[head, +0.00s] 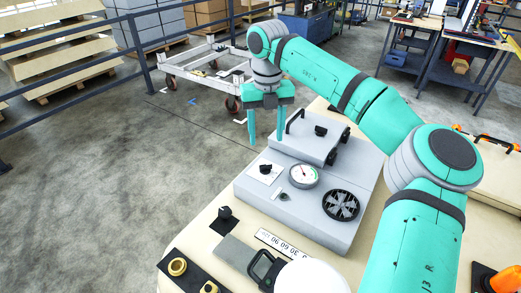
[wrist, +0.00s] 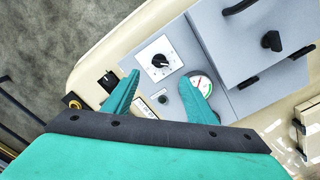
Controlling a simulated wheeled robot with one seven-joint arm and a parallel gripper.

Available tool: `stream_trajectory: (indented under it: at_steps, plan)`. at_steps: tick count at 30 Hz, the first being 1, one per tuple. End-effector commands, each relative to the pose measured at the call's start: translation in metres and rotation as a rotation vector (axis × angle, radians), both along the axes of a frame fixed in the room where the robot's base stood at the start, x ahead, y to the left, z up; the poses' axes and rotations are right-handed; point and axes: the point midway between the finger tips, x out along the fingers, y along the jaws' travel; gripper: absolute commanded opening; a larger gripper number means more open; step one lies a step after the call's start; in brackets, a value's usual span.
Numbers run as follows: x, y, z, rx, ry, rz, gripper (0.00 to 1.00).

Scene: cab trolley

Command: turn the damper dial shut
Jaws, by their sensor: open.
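A black dial knob on a white square plate with scale marks, which looks like the damper dial (head: 265,169), sits on the sloped grey panel (head: 310,222). The dial also shows in the wrist view (wrist: 159,60), just beyond my fingertips, with its pointer toward the lower right. My gripper (head: 266,140) is open and empty above the panel, fingers pointing down. In the wrist view its two teal fingers (wrist: 160,80) stand apart with the dial roughly between and ahead of them. No contact shows.
A round gauge (head: 304,175), a small knob (head: 284,196) and a black slotted vent wheel (head: 341,205) share the panel. A raised grey box (head: 312,138) with a handle stands behind. A black switch (head: 224,213) is at the near left. Open floor lies left.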

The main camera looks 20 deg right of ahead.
Motion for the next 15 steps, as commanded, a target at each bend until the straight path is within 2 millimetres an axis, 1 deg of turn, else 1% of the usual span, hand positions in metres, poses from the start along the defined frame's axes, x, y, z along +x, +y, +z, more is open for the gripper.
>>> stream_trajectory:
  at_steps: [5, 15]
  plan:
    - [-0.001, -0.002, -0.02, 0.002, 0.003, -0.002, 0.52]
    - [-0.001, -0.001, -0.078, 0.002, 0.001, -0.002, 0.52]
